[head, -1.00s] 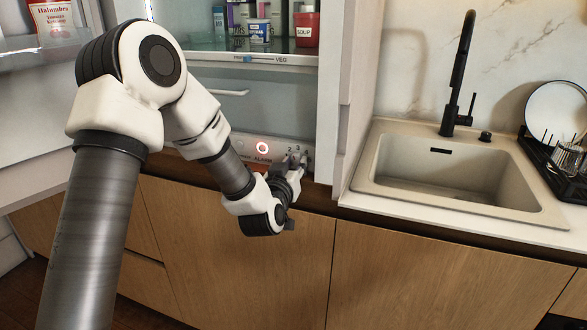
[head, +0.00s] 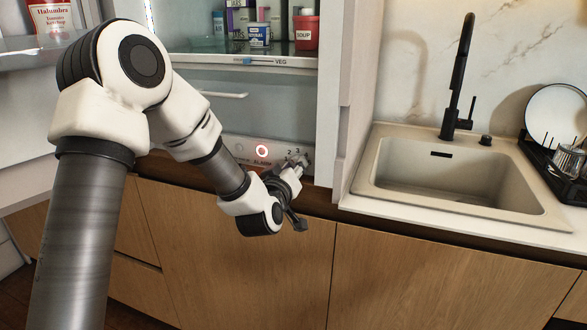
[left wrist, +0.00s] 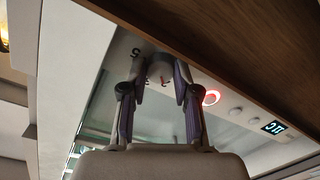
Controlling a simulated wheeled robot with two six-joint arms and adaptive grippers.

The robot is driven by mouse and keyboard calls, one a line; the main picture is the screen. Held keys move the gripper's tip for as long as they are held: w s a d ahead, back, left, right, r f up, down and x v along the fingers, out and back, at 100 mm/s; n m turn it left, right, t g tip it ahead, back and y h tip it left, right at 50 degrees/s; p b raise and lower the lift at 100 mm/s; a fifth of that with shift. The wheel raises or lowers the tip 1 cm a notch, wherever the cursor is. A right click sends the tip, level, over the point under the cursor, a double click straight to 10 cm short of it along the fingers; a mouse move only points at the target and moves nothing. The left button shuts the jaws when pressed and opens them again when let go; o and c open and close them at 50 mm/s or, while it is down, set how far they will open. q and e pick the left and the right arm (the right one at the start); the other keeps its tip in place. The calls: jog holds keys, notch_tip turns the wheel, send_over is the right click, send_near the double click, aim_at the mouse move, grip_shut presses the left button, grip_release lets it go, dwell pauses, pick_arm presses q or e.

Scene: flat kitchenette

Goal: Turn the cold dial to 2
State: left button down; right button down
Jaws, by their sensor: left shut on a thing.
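The cold dial (left wrist: 160,68) is a pale round knob on the fridge's control panel. In the left wrist view it sits between the two fingers of my left gripper (left wrist: 162,80), which is shut on it. A small reddish mark shows between the fingers, but I cannot tell which number the dial points to. In the head view the gripper (head: 298,163) covers most of the dial at the panel's right end. The printed 2 and 3 (head: 294,151) show just above it. A 5 (left wrist: 135,52) shows in the wrist view. My right gripper is out of view.
A red-lit ring button (head: 262,151) is left of the dial on the panel. A lit display (left wrist: 273,128) shows in the wrist view. The fridge shelf above holds a red soup tub (head: 306,31). The fridge side wall and sink (head: 455,185) are to the right.

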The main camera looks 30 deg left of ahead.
pick_arm(q)
jog(key=shift+f, duration=0.15)
jog(key=c, duration=0.8)
grip_release()
jog(key=shift+c, duration=0.2)
jog(key=v, duration=0.7)
jog(key=shift+s, duration=0.2)
jog(key=shift+d, duration=0.1)
